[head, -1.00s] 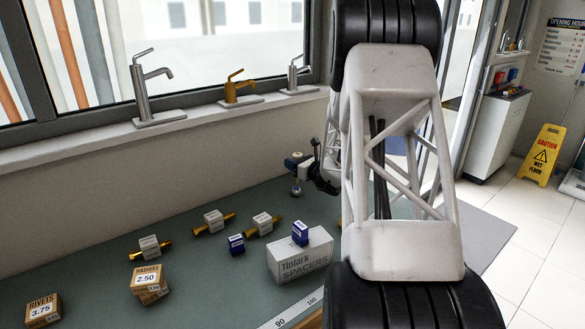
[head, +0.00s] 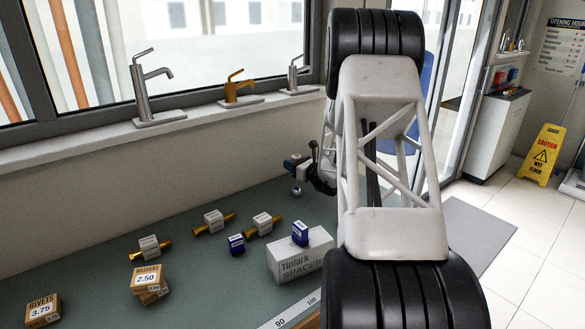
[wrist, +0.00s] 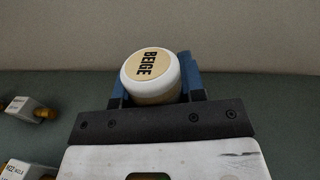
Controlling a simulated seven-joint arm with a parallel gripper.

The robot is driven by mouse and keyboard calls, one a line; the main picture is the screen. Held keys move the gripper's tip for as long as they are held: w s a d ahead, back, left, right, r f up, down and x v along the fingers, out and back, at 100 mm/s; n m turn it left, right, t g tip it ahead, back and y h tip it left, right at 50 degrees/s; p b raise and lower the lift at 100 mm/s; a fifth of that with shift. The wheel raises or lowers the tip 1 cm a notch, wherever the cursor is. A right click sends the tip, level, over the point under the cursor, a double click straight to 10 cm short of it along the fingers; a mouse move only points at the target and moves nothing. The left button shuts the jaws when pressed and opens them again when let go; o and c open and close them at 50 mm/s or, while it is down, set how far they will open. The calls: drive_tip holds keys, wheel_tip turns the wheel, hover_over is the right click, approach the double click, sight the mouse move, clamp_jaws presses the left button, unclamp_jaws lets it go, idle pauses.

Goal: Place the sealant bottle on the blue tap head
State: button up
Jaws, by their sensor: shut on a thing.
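My gripper (head: 294,168) is above the back part of the counter in the head view, mostly behind my own arm. In the wrist view the blue fingers of my gripper (wrist: 158,84) are shut on the sealant bottle (wrist: 151,72), seen from its round white top with a tan label reading BEIGE. Its lower part is hidden. A small grey ball-shaped thing (head: 297,191) shows just below the gripper; I cannot tell whether it touches anything. I cannot make out the blue tap head for certain in either view.
Taps (head: 150,90) line the sill.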

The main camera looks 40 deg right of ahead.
drive_tip(key=shift+f, duration=0.7)
drive_tip(key=shift+f, duration=0.15)
drive_tip(key=o, duration=1)
drive_tip(key=shift+c, duration=0.2)
drive_tip(key=shift+s, duration=0.1)
drive_tip(key=shift+s+d+r, duration=0.15)
drive_tip(key=shift+s+r, duration=0.05)
drive_tip(key=shift+s, duration=0.45)
drive_tip(key=s+d, duration=0.2)
drive_tip(key=s, duration=0.8)
drive_tip(key=shift+s, duration=0.15)
